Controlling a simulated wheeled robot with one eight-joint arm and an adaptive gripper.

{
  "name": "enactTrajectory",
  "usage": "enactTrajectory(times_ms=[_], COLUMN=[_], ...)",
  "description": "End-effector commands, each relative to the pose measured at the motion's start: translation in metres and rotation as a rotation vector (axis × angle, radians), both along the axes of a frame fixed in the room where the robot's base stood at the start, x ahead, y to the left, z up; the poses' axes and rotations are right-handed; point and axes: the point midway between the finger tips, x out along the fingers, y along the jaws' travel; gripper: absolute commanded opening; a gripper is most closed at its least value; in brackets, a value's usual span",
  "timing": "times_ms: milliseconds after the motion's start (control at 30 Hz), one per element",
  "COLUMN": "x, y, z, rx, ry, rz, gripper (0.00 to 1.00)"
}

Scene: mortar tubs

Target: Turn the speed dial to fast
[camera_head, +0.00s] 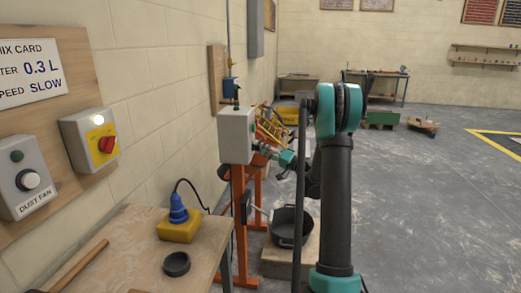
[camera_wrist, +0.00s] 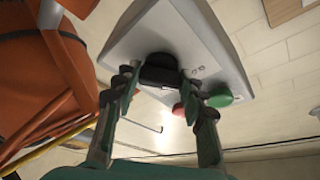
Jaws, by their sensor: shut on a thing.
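The black speed dial (camera_wrist: 158,74) sits on the face of a grey control box (camera_wrist: 205,40) in the wrist view. My gripper (camera_wrist: 156,84) is at the dial, with one finger on each side of it, shut on it. A green button (camera_wrist: 220,100) and a red button (camera_wrist: 178,109) are beside the right finger. In the head view the control box (camera_head: 237,136) stands on an orange frame, and my gripper (camera_head: 264,149) reaches its right side. The dial is hidden there. I cannot read the dial's setting.
A wall card (camera_head: 32,75) shows "0.3 L" and "SLOW". A red-and-yellow switch (camera_head: 104,143) and a dust fan box (camera_head: 24,182) are at left. A bench (camera_head: 135,235) holds a yellow-and-blue plug unit (camera_head: 179,222). A black tub (camera_head: 290,226) stands below my arm.

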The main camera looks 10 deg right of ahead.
Motion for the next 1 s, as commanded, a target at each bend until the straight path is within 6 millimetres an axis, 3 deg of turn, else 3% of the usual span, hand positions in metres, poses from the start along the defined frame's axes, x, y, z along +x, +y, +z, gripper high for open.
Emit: enactTrajectory(times_ms=[367, 1000], x=[-0.0007, -0.0011], y=[-0.0001, -0.0004], z=[0.0009, 0.0046], rx=[0.042, 0.224], ry=[0.136, 0.695], rz=[-0.002, -0.002], gripper=[0.12, 0.12])
